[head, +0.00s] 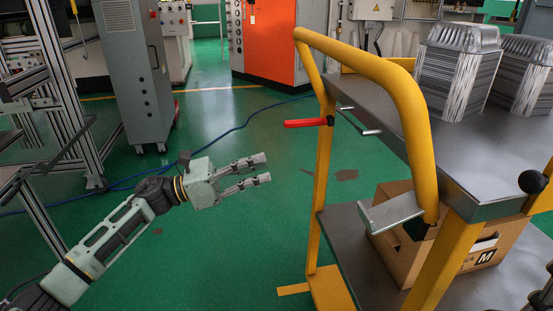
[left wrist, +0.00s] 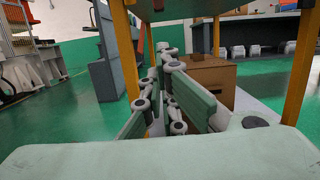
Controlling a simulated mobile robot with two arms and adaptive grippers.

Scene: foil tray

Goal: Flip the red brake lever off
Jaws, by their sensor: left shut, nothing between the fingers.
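The red brake lever (head: 305,123) sticks out to the left from the cart's yellow post, below the curved handle. My left gripper (head: 267,168) is shut and empty. In the picture it is below and left of the lever, apart from it, with its fingers pointing right toward the cart. In the left wrist view my left gripper's fingers (left wrist: 166,58) point toward the cart's lower part, and I cannot make out the lever there. My right gripper is not clearly in view.
The cart's yellow handle (head: 409,92) arches above the lever. Finned metal parts (head: 452,75) stand on its upper shelf. A cardboard box (head: 398,262) sits on the lower shelf and shows in the left wrist view (left wrist: 210,72). Green floor left of the cart is open.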

